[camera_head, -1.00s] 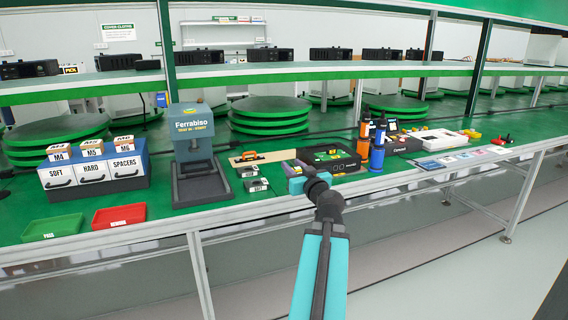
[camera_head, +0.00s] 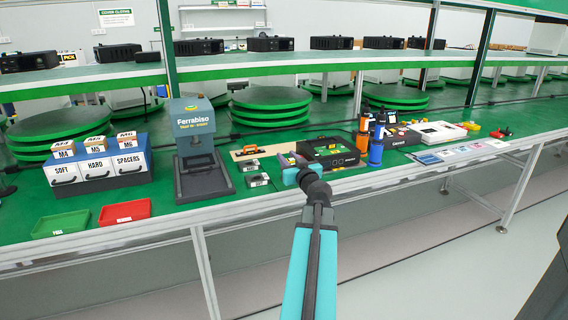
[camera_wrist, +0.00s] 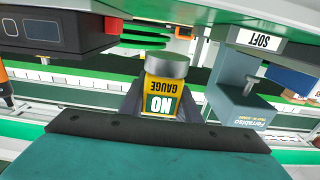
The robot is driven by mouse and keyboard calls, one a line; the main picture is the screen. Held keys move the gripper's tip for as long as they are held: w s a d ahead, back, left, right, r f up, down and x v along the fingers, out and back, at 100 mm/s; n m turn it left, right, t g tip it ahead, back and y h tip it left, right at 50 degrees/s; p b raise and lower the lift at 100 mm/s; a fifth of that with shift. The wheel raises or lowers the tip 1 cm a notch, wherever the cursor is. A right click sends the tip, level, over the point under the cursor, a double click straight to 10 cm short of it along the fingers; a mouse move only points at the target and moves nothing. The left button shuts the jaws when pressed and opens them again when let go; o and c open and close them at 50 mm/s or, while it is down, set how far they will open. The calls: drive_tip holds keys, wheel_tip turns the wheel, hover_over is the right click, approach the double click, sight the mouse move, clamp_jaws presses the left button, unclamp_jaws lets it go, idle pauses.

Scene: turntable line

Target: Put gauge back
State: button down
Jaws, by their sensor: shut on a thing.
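The gauge (camera_wrist: 163,102) is a yellow and green block with a grey round cap, marked "NO GAUGE" and upside down in the wrist view. My gripper (camera_wrist: 163,115) is shut on it. In the head view my gripper (camera_head: 292,170) is above the front of the green bench, between the small labelled boxes and the black device. The gauge is too small there to make out clearly.
A grey Ferrabiso press (camera_head: 196,150) stands left of my gripper. Labelled small boxes (camera_head: 257,180) and a wooden board with an orange handle (camera_head: 248,152) lie beside it. A black device (camera_head: 335,153) and blue and orange bottles (camera_head: 376,150) are to the right.

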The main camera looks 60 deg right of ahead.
drive_tip(key=shift+x, duration=1.75)
drive_tip(key=shift+f, duration=0.15)
drive_tip(key=shift+f, duration=1.75)
drive_tip(key=shift+f+b, duration=0.15)
drive_tip(key=shift+b, duration=0.25)
drive_tip(key=c, duration=1.3)
unclamp_jaws()
drive_tip(key=shift+c, duration=0.2)
